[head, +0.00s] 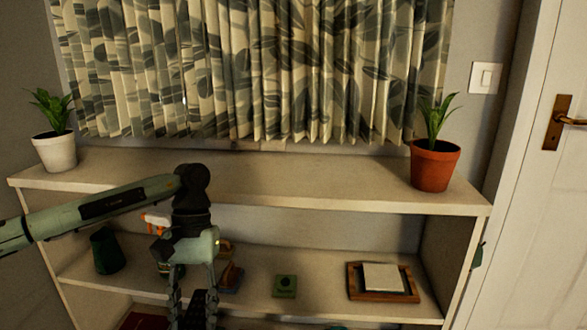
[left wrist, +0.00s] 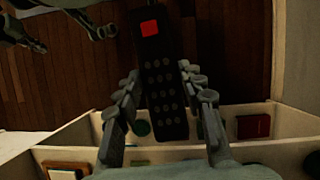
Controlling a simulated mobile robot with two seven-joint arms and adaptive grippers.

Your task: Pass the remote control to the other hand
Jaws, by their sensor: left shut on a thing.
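The remote control (left wrist: 160,70) is black with round buttons and one red square button. In the left wrist view it lies between the two fingers of my left gripper (left wrist: 160,110), which is shut on it; its red-button end sticks out beyond the fingertips. In the head view my left gripper (head: 190,290) points down in front of the shelf, and part of the dark remote (head: 201,308) shows between its fingers at the bottom edge. My right gripper (left wrist: 68,32) shows at the top left of the left wrist view, with its fingers apart and empty, away from the remote.
A shelf unit (head: 290,182) stands ahead, with a white-potted plant (head: 55,150) and a terracotta-potted plant (head: 434,165) on top. Its lower shelf holds a dark green cup (head: 107,252), a green box (head: 285,286) and a wooden tray (head: 354,290). Wooden floor (left wrist: 60,80) lies below.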

